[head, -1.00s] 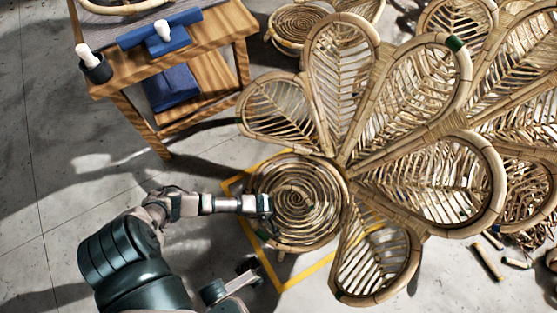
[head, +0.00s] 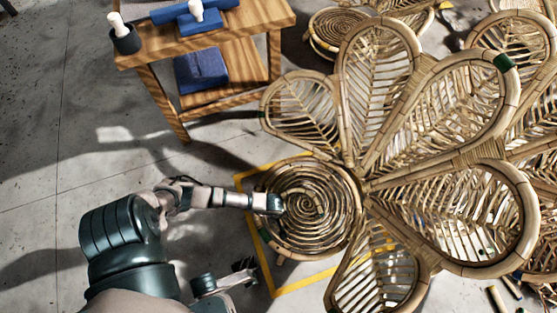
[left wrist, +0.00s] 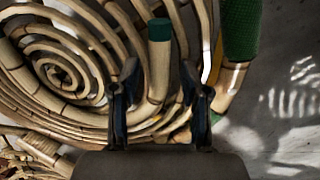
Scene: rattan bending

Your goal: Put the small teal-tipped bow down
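In the left wrist view, the small teal-tipped bow (left wrist: 159,65) stands between the two fingers of my left gripper (left wrist: 160,92), its teal end toward the top. Gaps show on both sides of the rattan, so the fingers are open around it. Its lower end curves in front of the coiled rattan. In the head view, my left gripper (head: 277,204) is over the left part of the round coiled rattan seat (head: 325,215); the bow is hard to make out there. My right gripper (head: 245,272) is low, left of the seat; its finger gap is unclear.
A yellow floor outline (head: 305,284) surrounds the seat. Large petal-shaped rattan panels (head: 455,205) crowd its right side. A wooden table (head: 255,20) with blue items stands at upper left. A green grip-like thing (left wrist: 241,30) is at right in the wrist view. Floor at left is clear.

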